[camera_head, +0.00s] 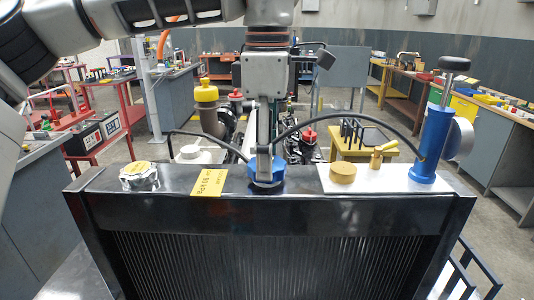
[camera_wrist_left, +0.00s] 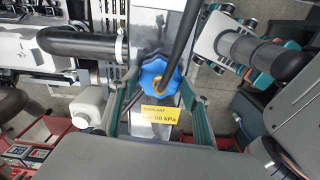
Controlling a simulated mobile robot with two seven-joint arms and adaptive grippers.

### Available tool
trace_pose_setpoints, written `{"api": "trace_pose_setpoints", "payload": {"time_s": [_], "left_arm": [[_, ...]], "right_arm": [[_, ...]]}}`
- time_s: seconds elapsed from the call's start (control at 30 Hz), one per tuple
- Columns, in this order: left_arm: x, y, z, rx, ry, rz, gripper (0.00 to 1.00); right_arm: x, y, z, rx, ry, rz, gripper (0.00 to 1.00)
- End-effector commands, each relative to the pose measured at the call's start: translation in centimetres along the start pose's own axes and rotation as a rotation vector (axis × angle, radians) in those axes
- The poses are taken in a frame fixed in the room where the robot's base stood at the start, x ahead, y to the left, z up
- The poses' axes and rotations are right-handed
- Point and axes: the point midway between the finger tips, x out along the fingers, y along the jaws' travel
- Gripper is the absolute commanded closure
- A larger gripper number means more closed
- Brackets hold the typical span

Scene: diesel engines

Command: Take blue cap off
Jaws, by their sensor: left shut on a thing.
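The blue cap (camera_head: 266,174) sits on top of the black radiator (camera_head: 262,215), near its middle. A thin black hose (camera_head: 342,118) arches from the cap to a blue hand pump (camera_head: 432,142) with a gauge at the right end. My left gripper (camera_head: 265,155) points down over the cap, shut on it. In the left wrist view the lobed blue cap (camera_wrist_left: 157,76) lies between the two green-grey fingers, with the hose crossing over it. The fingertips partly hide the cap in the head view. My right gripper is in neither view.
A silver cap (camera_head: 139,176) stands at the left of the radiator top, and a yellow label (camera_head: 209,182) lies left of the blue cap. A brass disc (camera_head: 343,173) and a brass fitting (camera_head: 381,154) stand on the white plate (camera_head: 395,181) at right. Workbenches stand behind.

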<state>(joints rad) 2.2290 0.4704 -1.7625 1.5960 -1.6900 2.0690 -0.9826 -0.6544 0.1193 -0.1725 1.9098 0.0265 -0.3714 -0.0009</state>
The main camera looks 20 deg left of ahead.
Motion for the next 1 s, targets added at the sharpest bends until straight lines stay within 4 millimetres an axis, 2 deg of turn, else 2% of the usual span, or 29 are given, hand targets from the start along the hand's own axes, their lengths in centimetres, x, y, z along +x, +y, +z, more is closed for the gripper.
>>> {"api": "trace_pose_setpoints", "payload": {"time_s": [0.47, 1.0], "left_arm": [[-0.2, -0.1, 0.0, -0.008, 0.003, -0.004, 0.97], [-3.1, 0.0, 0.0, -0.008, 0.002, -0.001, 0.97]], "right_arm": [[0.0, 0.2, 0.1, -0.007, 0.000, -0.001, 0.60], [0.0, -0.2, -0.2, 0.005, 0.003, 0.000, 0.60]]}}
